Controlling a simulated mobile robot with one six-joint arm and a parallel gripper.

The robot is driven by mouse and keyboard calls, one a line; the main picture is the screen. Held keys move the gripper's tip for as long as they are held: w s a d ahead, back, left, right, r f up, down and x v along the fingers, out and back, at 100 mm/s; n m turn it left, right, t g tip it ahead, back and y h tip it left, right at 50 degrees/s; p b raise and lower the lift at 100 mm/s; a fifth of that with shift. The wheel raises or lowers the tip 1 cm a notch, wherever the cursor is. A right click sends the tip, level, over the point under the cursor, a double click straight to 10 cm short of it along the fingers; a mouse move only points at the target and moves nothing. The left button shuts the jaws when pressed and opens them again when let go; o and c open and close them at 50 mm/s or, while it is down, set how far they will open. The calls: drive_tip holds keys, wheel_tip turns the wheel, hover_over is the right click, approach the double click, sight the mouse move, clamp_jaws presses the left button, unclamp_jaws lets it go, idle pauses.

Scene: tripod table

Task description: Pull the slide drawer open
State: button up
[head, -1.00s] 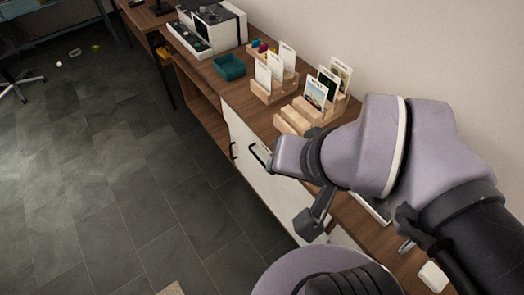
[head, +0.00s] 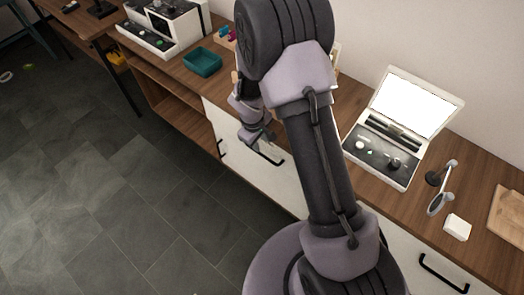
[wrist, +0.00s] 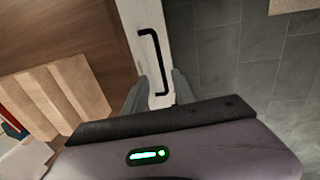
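The white drawer front (head: 290,189) is below the wooden counter and looks flush with it. My gripper (wrist: 160,92) is open and empty there, with two grey fingers apart. The handle's near end appears between the fingertips in the picture. I cannot tell whether they touch it.
A slide viewer case (head: 388,150) with a lit lid stands open on the counter (head: 350,100). A teal tray (head: 203,62) and a white machine (head: 165,25) are left. Wooden card racks (wrist: 55,95) lie near my gripper.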

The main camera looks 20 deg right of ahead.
sight(264, 156)
drive_tip(key=f+b, duration=0.1)
drive_tip(key=f, duration=0.2)
drive_tip(key=d+f+b, duration=0.1)
drive_tip(key=f, duration=0.3)
drive_tip(key=w+f+b, duration=0.1)
drive_tip(key=f, duration=0.2)
drive_tip(key=shift+w+d+f+b, duration=0.1)
drive_tip(key=shift+d+f+b, duration=0.2)
drive_tip(key=shift+f+b, duration=0.1)
drive_tip(key=shift+r, duration=0.1)
clamp_jaws()
idle(0.6)
